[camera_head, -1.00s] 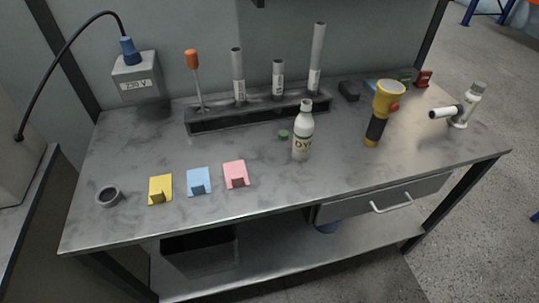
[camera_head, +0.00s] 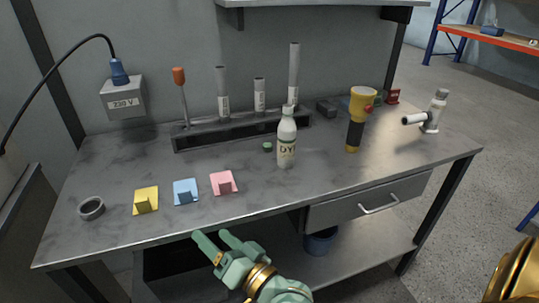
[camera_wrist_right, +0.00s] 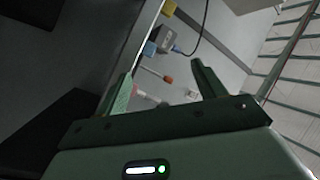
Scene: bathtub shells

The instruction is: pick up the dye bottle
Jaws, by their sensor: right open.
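The dye bottle (camera_head: 286,142) is white with a "DY" label and a narrow cap. It stands upright on the grey workbench (camera_head: 330,185), in front of the black rack. My right gripper (camera_head: 211,236) is in front of the bench's front edge, to the lower left of the bottle and apart from it. Its two fingers are open with nothing between them. They also show spread in the right wrist view (camera_wrist_right: 162,74), where I cannot make out the bottle for sure. My left gripper is not in view.
A small green cap (camera_head: 267,147) lies left of the bottle. The rack (camera_head: 200,140) holds upright tubes and a screwdriver. A yellow flashlight (camera_head: 360,115) stands to the right. Yellow (camera_head: 146,199), blue (camera_head: 186,191) and pink (camera_head: 223,183) pieces lie near the front edge. A drawer (camera_head: 370,200) is below.

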